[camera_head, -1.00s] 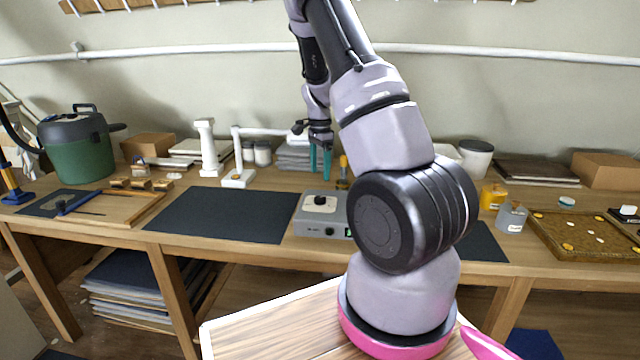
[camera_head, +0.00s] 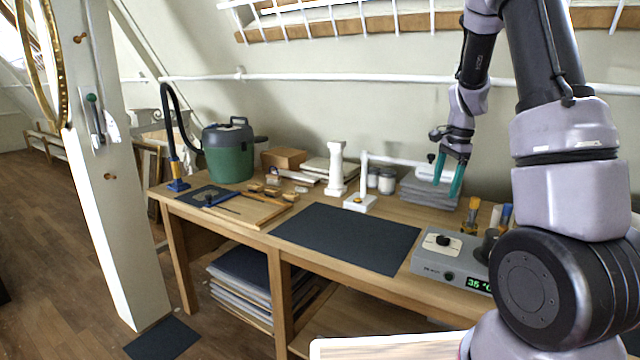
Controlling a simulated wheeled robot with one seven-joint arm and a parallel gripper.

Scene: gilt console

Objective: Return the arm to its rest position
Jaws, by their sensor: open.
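My gripper (camera_head: 447,176) hangs above the right part of the workbench, its two teal fingers apart and pointing down. It is open, with nothing between the fingers. It shows in front of a stack of grey sheets (camera_head: 428,192), clear of the bench top. My arm is raised and bent, with its upper links running up out of the picture at the top right. The large black joint covers part of the bench at the right.
A black mat (camera_head: 345,237) lies bare at the bench middle. A green canister (camera_head: 229,152), a white post (camera_head: 336,170) and a white stand (camera_head: 360,203) stand left. A slanted white beam (camera_head: 85,170) rises at far left.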

